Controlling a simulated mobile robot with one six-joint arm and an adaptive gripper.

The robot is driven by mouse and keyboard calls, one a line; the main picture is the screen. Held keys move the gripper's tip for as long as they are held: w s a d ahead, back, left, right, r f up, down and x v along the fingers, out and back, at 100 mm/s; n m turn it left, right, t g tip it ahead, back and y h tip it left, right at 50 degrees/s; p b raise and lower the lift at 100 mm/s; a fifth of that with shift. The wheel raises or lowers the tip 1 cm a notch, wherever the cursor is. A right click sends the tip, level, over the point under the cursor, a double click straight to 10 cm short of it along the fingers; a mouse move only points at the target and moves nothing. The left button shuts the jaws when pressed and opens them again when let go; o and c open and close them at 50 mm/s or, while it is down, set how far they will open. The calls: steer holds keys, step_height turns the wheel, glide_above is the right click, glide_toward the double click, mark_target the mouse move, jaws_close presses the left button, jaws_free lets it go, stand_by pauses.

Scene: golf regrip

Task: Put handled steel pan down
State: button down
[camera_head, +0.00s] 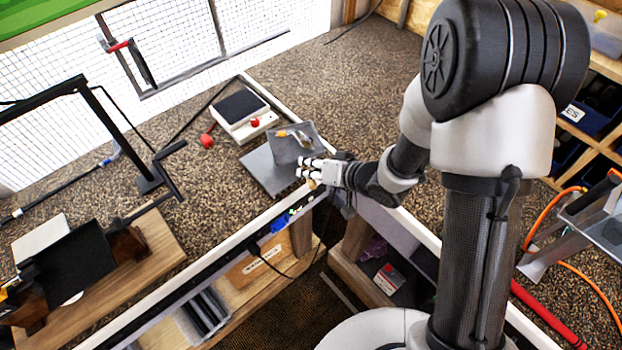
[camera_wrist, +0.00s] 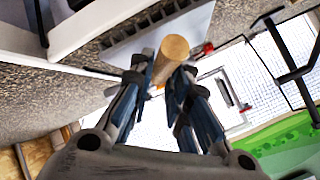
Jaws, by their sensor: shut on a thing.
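The handled steel pan (camera_head: 287,150) is a grey, flat, square-edged piece in the head view, just beyond my gripper (camera_head: 312,172). It appears tilted over a grey flat slab (camera_head: 262,173) on the speckled bench; I cannot tell whether they touch. A round wooden handle (camera_wrist: 171,56) shows in the wrist view between the fingertips of my gripper (camera_wrist: 163,84), which is shut on it. A grey perforated surface (camera_wrist: 122,52) lies behind the handle there, partly hidden by the fingers. Small orange and grey items (camera_head: 296,134) show at the pan's far edge.
A white scale-like device (camera_head: 243,112) with a dark top stands behind the pan, a red knob (camera_head: 206,141) left of it. A black clamp stand (camera_head: 150,178) and a wooden board (camera_head: 120,265) are at left. Bare bench (camera_head: 325,85) lies at the back right.

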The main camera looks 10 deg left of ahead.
step_height(320, 180, down, 4)
steer(key=shift+r+b, duration=0.1)
steer(key=shift+b, duration=0.55)
steer(key=c, duration=2)
jaws_free()
steer(key=shift+f, duration=0.25)
steer(key=o, duration=0.5)
steer(key=shift+r, duration=0.1)
